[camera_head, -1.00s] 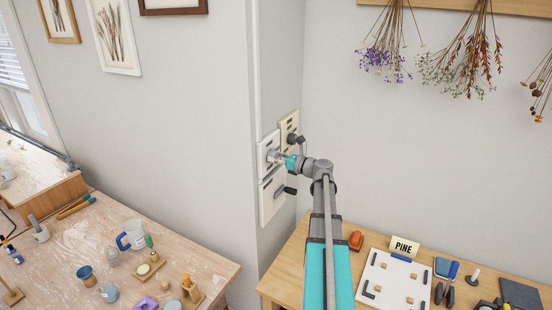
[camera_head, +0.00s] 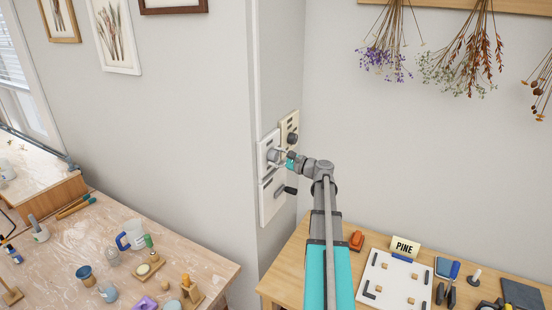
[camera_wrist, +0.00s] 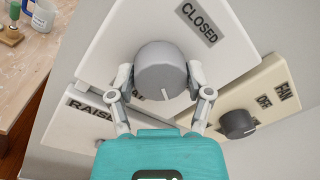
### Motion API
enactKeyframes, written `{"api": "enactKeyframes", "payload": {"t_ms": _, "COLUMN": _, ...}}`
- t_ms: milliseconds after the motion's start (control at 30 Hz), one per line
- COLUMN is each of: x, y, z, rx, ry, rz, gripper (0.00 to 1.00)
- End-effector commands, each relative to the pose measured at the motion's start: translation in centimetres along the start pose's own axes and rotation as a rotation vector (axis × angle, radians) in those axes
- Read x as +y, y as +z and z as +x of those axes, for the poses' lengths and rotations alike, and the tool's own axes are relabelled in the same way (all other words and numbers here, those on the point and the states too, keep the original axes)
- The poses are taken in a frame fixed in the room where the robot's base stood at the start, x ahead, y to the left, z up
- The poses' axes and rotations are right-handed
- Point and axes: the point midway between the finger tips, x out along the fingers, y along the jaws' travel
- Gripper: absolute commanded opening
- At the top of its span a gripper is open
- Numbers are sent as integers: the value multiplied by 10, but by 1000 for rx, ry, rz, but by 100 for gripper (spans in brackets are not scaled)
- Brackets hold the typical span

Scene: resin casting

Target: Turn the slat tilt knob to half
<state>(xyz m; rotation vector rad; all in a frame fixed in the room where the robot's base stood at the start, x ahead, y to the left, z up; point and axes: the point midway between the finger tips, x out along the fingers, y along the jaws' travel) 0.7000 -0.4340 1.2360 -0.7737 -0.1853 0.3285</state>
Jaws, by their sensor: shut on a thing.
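The slat tilt knob is a round grey knob (camera_wrist: 162,72) with a small white pointer line near its lower edge in the wrist view. It sits on a white plate (camera_wrist: 112,48) with a CLOSED label at the upper right; another label below the knob is mostly hidden. My gripper (camera_wrist: 160,84) is shut on the knob, one finger at each side. The pointer faces toward my gripper's palm, away from CLOSED. In the head view the knob (camera_head: 273,156) is on the wall plate, with my gripper (camera_head: 281,158) at it.
A cream FAN plate with a dark knob (camera_wrist: 237,124) is close beside my right finger. A white RAISE plate (camera_wrist: 75,128) is below, with a dark lever (camera_head: 286,190) in the head view. A wooden bench (camera_head: 285,280) stands below right, a cluttered worktable (camera_head: 85,235) left.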

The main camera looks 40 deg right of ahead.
Motion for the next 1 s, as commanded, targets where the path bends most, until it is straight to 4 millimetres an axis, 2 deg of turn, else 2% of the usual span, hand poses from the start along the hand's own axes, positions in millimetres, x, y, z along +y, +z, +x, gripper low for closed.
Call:
{"api": "enactKeyframes", "payload": {"t_ms": 500, "x": 2, "y": 0, "z": 1, "rx": -24, "ry": 7, "rz": -435, "gripper": 18}}
{"api": "enactKeyframes", "payload": {"t_ms": 700, "x": 2, "y": 0, "z": 0, "rx": -28, "ry": 7, "rz": -521, "gripper": 18}}
{"api": "enactKeyframes", "payload": {"t_ms": 1000, "x": 2, "y": 0, "z": 0, "rx": -30, "ry": 9, "rz": -557, "gripper": 18}}
